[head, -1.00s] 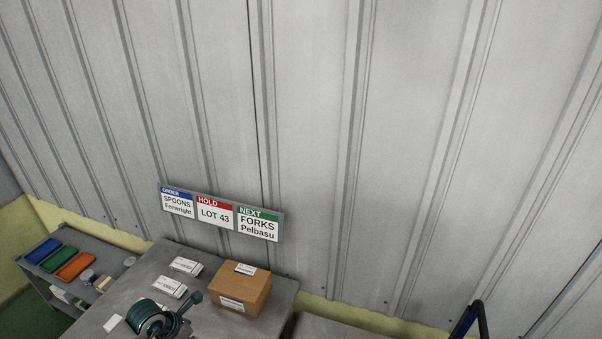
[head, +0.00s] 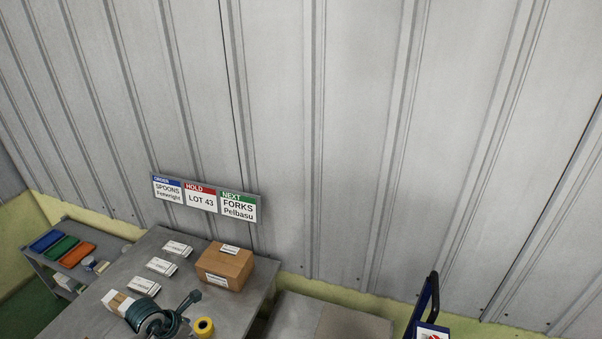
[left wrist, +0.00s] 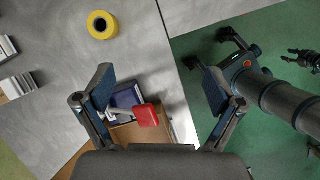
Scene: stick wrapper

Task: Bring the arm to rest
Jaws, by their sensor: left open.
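My left gripper (left wrist: 155,95) shows in the left wrist view, its two fingers wide apart with nothing held between them. The gripper body hides part of the box.
A shelf with coloured bins (head: 62,248) stands left. A blue-framed trolley (head: 425,305) stands right. Green floor (left wrist: 285,35) lies beside the table.

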